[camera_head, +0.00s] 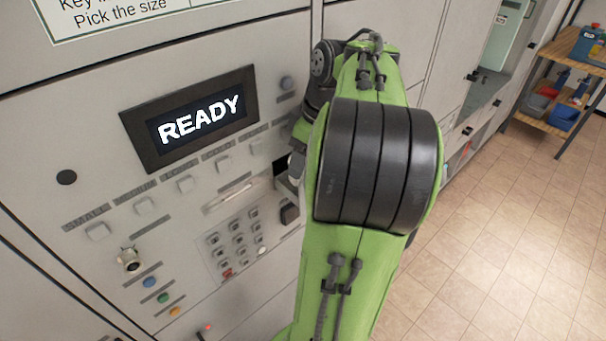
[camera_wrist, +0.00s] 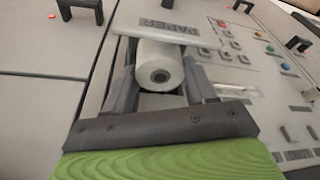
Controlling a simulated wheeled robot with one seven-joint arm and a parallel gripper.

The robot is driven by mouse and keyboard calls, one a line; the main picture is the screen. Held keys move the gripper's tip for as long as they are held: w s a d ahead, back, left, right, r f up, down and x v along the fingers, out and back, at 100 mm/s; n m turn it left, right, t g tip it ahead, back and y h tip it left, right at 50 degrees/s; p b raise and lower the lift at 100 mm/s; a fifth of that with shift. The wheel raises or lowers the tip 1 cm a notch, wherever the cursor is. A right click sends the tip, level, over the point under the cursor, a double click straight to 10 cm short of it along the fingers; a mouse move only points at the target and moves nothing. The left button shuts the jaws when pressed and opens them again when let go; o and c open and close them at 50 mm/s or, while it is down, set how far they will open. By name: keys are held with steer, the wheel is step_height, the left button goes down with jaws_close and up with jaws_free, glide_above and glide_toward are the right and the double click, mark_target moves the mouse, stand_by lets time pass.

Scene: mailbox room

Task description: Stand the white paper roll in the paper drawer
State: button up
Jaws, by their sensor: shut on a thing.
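The white paper roll (camera_wrist: 160,62) is in the wrist view, its round end with a dark core hole turned toward the camera. My gripper (camera_wrist: 160,76) is shut on it, one grey finger on each side. The paper drawer (camera_wrist: 170,27) shows as a pale front plate with upside-down "PAPER" lettering, just beyond the roll and partly overlapping it in view. I cannot tell whether the roll rests on the drawer floor. In the head view my green arm hides the roll and most of the drawer area.
The machine's panel carries a lit READY screen (camera_head: 198,117), a keypad (camera_head: 238,242), a key (camera_head: 129,260) and coloured buttons (camera_head: 149,282) beside my arm. Tiled floor (camera_head: 480,240) is clear at right. A wooden shelf (camera_head: 565,55) with bins stands far right.

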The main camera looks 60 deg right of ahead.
step_height(320, 180, down, 3)
steer(key=shift+r+b, duration=0.2)
steer(key=shift+b, duration=0.15)
steer(key=shift+w+f, duration=0.15)
steer(key=shift+f, duration=0.05)
steer(key=shift+f, duration=0.2)
steer(key=o, duration=1.1)
steer(key=shift+o, duration=0.2)
steer(key=p+v, duration=0.7)
steer(key=v, duration=0.5)
steer(key=shift+r, duration=0.3)
steer(key=shift+f, duration=0.1)
